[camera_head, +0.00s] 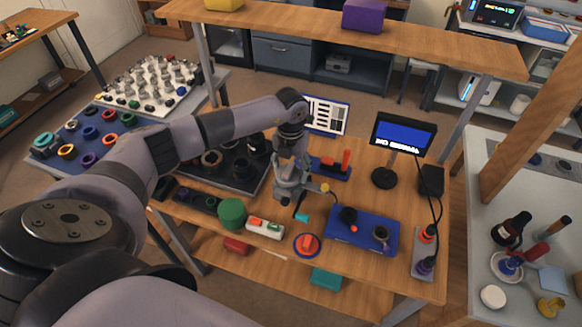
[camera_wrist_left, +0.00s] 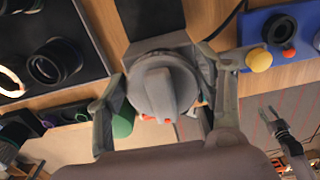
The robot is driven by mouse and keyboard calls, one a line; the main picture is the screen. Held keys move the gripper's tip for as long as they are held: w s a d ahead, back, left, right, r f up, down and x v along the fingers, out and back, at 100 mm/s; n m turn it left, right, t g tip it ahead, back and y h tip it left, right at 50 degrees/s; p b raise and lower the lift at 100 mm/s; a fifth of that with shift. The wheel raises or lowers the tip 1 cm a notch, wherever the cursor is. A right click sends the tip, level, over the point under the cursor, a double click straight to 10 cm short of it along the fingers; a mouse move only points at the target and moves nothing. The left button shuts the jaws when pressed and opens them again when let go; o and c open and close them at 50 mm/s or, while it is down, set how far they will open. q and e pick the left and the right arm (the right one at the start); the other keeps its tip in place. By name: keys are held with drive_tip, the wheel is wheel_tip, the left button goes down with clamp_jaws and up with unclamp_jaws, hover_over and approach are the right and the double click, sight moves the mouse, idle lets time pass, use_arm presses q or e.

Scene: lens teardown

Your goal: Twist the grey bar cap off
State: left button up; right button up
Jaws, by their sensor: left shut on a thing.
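The grey bar cap (camera_wrist_left: 165,88) is a round grey piece with a raised bar across its face, seen in the left wrist view. My left gripper (camera_wrist_left: 162,68) has one finger on each side of it and is shut on it. In the head view my left gripper (camera_head: 291,190) is over the middle of the wooden table, pointing down; the cap is mostly hidden by the fingers there. A dark gripper, my right one (camera_wrist_left: 275,118), shows small at the right of the left wrist view; its jaws are unclear.
A blue tray (camera_head: 340,238) with small parts lies right of the gripper. A green cylinder (camera_head: 232,212), a white and red block (camera_head: 265,229) and a red-orange round part (camera_head: 307,243) lie in front. A monitor (camera_head: 403,135) stands behind right. A dark tray (camera_head: 235,182) is on the left.

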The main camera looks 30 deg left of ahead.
sight(290, 166)
use_arm(q)
drive_tip(key=shift+r+p, duration=0.65)
drive_tip(key=shift+r, duration=0.4)
drive_tip(key=shift+r+p, duration=1.6)
drive_tip(key=shift+r, duration=0.9)
drive_tip(key=shift+s+f, duration=0.1)
drive_tip(key=shift+f, duration=0.05)
